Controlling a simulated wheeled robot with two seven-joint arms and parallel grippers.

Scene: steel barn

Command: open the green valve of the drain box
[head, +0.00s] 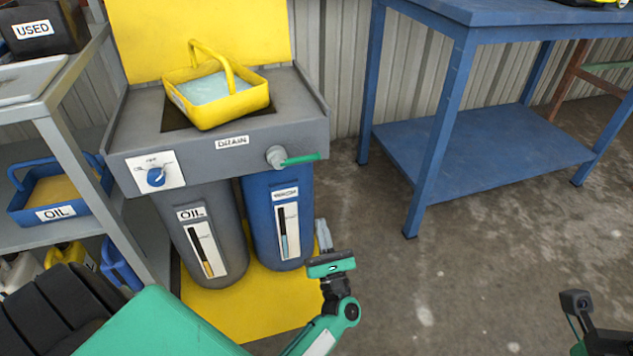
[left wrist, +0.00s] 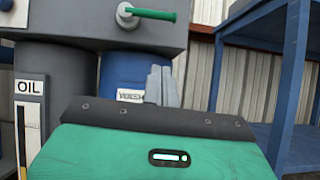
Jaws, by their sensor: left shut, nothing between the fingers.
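The drain box (head: 225,143) is a grey bench unit labelled DRAIN. Its valve has a green handle (head: 302,159) on a grey round body at the front right; the handle lies roughly level, pointing right. It also shows at the top of the left wrist view (left wrist: 152,14). My left gripper (head: 323,234) is shut and empty, in front of the blue drum and below the valve, apart from the handle. Its closed fingers also show in the left wrist view (left wrist: 161,86). The fingers of my right gripper cannot be made out; only part of that arm shows at bottom right.
A yellow basin (head: 235,107) with pale liquid sits on the drain box. A blue selector knob (head: 156,177) is at front left. Below stand a grey OIL drum (head: 203,235) and a blue drum (head: 268,195). A blue table (head: 446,85) stands right; the floor before it is clear.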

